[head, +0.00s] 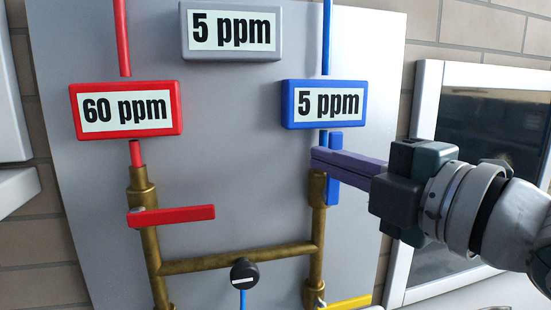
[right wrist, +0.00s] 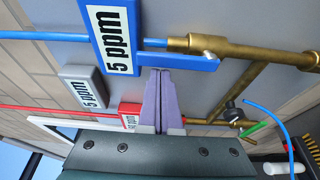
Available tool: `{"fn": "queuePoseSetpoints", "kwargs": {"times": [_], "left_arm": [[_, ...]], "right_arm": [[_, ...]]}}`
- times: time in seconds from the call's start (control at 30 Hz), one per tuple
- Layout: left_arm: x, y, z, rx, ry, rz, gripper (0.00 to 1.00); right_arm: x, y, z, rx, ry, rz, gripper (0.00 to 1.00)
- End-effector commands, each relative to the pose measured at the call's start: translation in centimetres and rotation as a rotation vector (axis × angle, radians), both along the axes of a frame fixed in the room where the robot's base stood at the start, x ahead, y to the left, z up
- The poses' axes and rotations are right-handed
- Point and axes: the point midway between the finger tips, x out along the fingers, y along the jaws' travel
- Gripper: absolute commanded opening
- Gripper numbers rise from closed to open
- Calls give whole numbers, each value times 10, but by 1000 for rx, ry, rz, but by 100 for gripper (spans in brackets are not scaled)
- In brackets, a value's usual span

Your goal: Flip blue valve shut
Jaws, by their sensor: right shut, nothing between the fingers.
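The blue valve handle (head: 334,195) stands upright along the brass pipe on the right, below the blue "5 ppm" display (head: 288,104). It also shows in the right wrist view (right wrist: 185,64), lined up with the pipe. My right gripper (head: 316,158) comes in from the right with its purple fingers shut and empty. In the head view the fingers cross in front of the handle and hide its middle. In the right wrist view the fingertips (right wrist: 160,73) lie right beside the handle's edge; I cannot tell if they touch it. My left gripper is not in view.
A red valve handle (head: 172,216) lies horizontal on the left brass pipe (head: 146,200), under a red "60 ppm" display (head: 75,108). A grey "5 ppm" display (head: 186,30) is above. A black knob (head: 244,272) and a yellow bar (head: 350,302) sit low.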

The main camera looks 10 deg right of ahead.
Motion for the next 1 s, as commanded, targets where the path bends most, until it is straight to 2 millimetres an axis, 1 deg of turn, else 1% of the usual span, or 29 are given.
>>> {"fn": "queuePoseSetpoints", "kwargs": {"times": [0.73,0.87,1.0], "left_arm": [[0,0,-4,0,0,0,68],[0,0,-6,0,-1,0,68],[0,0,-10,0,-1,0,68]], "right_arm": [[0,-8,1,135,5,-1,0],[1,-11,1,187,6,-1,0],[1,-17,0,276,10,-2,0]]}}
